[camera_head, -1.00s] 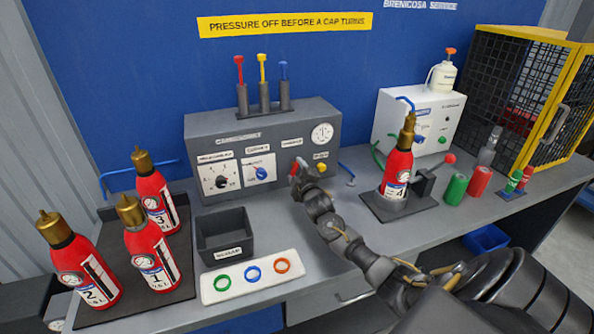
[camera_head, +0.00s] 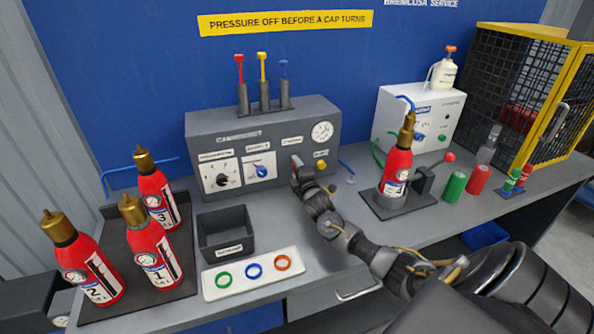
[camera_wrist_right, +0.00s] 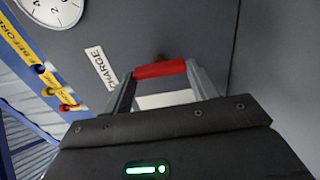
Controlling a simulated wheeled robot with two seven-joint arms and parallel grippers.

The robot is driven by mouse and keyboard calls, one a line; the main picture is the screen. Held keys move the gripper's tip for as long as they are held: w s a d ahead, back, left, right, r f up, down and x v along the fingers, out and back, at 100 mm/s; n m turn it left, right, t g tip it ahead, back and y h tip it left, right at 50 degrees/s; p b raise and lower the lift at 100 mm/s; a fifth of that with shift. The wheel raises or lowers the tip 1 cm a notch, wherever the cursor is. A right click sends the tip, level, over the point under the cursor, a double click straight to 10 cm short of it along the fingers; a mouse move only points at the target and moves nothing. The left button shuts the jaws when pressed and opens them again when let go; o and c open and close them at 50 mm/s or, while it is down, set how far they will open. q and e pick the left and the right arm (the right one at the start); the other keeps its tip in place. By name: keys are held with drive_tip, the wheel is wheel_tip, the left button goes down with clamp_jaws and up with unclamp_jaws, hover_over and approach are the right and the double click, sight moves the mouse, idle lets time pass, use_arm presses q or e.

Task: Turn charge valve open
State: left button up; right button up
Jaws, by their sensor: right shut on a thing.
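The charge station (camera_head: 290,112) is a grey box with dials, a gauge and a "CHARGE" label. In the right wrist view the red charge valve handle (camera_wrist_right: 160,70) lies between the fingertips of my right gripper (camera_wrist_right: 165,75), below the "CHARGE" label (camera_wrist_right: 101,68). The gripper is shut on this handle. In the head view my right gripper (camera_head: 297,168) is against the front of the box, left of the yellow knob (camera_head: 321,165), and mostly hides the handle. My left gripper is not in view.
Red extinguishers (camera_head: 90,270) stand on a dark tray at the left. A black bin (camera_head: 225,232) and a white mat with coloured rings (camera_head: 250,285) lie in front of the box. Extinguisher 4 (camera_head: 396,170) stands in a holder right of my arm. A mesh cage (camera_head: 520,95) is at right.

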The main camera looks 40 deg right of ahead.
drive_tip(key=o, duration=1)
drive_tip(key=shift+s, duration=0.1)
drive_tip(key=b+v, duration=0.1)
drive_tip(key=v, duration=0.9)
drive_tip(key=shift+s+a+b, duration=0.2)
drive_tip(key=shift+s+b, duration=0.1)
drive_tip(key=shift+b, duration=0.05)
